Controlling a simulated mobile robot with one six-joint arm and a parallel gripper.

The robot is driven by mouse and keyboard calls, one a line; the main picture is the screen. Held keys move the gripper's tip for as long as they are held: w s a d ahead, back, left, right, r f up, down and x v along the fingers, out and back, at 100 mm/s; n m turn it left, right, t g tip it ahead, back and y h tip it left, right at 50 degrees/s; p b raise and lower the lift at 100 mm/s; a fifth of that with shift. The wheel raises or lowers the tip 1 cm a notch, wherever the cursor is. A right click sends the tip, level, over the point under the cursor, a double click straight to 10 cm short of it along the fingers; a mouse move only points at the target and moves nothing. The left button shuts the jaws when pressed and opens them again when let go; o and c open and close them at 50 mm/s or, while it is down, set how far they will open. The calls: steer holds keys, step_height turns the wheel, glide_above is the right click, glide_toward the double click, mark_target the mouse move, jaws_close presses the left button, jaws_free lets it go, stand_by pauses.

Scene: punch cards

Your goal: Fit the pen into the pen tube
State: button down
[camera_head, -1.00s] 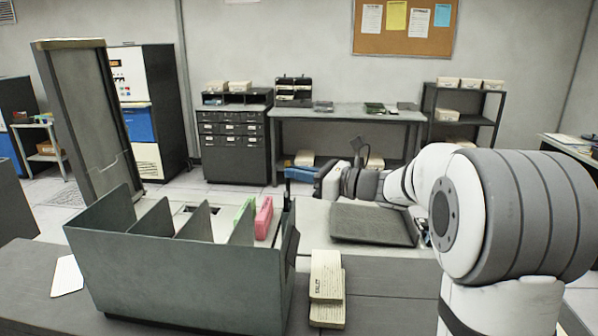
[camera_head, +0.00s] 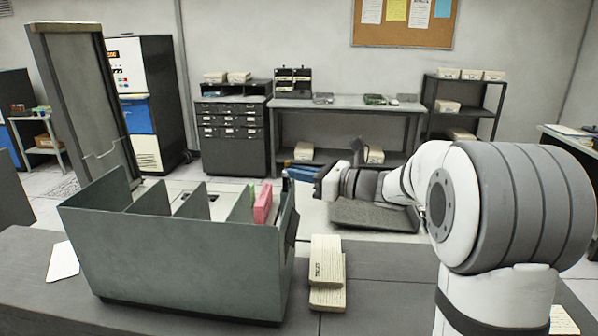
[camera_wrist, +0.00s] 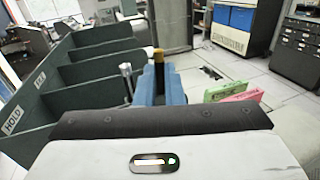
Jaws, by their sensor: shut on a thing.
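My gripper (camera_head: 291,174) is at the far right corner of the grey-green rack (camera_head: 180,250), with its blue fingers level with the rack's top edge. In the wrist view my gripper (camera_wrist: 158,90) is shut on the pen (camera_wrist: 158,60), a dark rod with a gold end that stands up between the blue fingers. A short silver cylinder (camera_wrist: 126,72), which looks like the pen tube, stands beside the rack wall, left of the pen and apart from it. The pen's lower part is hidden by the fingers. The tube is not clear in the head view.
Green (camera_head: 244,204) and pink (camera_head: 263,203) cards stand at the rack's right end. Buff card stacks (camera_head: 327,262) lie on the desk (camera_head: 385,295) to its right. A tall framed panel (camera_head: 80,95) rises behind the rack.

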steer(key=shift+f, duration=0.3)
steer(key=c, duration=1.5)
jaws_free()
steer(key=shift+o, duration=0.2)
steer(key=b+v, duration=0.1)
steer(key=v, duration=0.6)
steer(key=shift+s+d, duration=0.2)
steer(key=shift+d, duration=0.15)
steer(key=shift+s+f, duration=0.1)
steer(key=shift+f, duration=0.05)
